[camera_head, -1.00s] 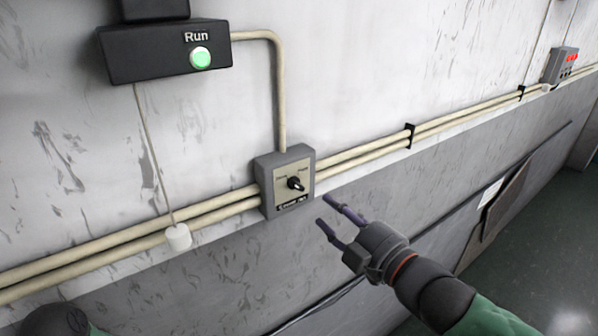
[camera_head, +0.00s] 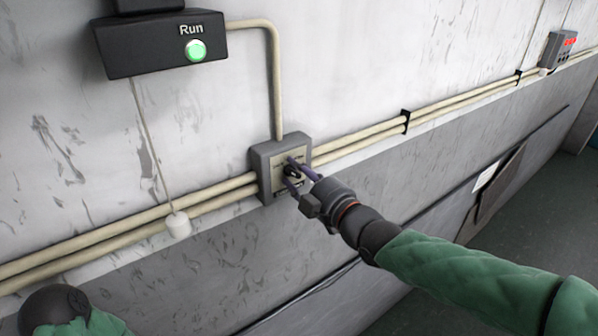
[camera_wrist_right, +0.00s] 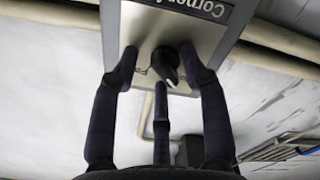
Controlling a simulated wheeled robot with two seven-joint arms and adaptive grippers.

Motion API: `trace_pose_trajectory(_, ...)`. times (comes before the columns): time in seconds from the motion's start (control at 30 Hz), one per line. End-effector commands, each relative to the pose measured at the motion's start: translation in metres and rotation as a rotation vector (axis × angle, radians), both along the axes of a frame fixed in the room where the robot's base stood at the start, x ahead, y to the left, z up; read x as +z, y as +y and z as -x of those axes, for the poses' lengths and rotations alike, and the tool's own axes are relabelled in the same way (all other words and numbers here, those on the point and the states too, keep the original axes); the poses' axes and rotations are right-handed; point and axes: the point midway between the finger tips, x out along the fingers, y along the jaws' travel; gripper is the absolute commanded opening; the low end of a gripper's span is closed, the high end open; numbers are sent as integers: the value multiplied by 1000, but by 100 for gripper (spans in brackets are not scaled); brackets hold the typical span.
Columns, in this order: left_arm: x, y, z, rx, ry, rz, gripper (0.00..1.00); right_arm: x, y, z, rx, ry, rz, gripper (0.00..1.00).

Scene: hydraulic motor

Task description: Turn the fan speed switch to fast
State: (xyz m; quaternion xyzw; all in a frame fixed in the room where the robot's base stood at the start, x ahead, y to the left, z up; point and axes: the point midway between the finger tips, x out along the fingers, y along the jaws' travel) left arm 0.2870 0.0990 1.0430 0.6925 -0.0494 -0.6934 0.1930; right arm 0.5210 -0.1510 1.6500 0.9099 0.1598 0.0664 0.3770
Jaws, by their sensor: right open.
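The fan speed switch is a grey wall box (camera_head: 264,158) with a light faceplate and a black rotary knob (camera_head: 291,170). My right gripper (camera_head: 293,173) is at the box, its open fingers on either side of the knob. In the right wrist view the knob (camera_wrist_right: 165,66) sits between the spread fingers (camera_wrist_right: 165,72), and I see no clear contact. A label with partly visible lettering is at the top of that view. The fingers hide part of the faceplate in the head view, including the speed markings. My left gripper does not show; only a dark part of my left arm is at the lower left.
A black box marked Run with a lit green button (camera_head: 195,50) hangs at the upper left. A white pull-cord handle (camera_head: 178,225) hangs left of the switch. Cream pipes (camera_head: 360,135) run along the wall. A small box with red display (camera_head: 561,50) is at the far right.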

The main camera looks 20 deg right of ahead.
Motion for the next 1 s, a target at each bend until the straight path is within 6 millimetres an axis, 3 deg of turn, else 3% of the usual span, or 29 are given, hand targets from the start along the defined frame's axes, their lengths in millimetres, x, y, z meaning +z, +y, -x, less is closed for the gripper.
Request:
trace_pose_trajectory(0.27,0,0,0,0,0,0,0,-1,1,-1,1,1,-1,45)
trace_pose_trajectory(0.43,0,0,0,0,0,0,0,0,0,-1,0,0,0,0)
trace_pose_trajectory(1.0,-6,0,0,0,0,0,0,3,-1,-1,-2,6,-39,0)
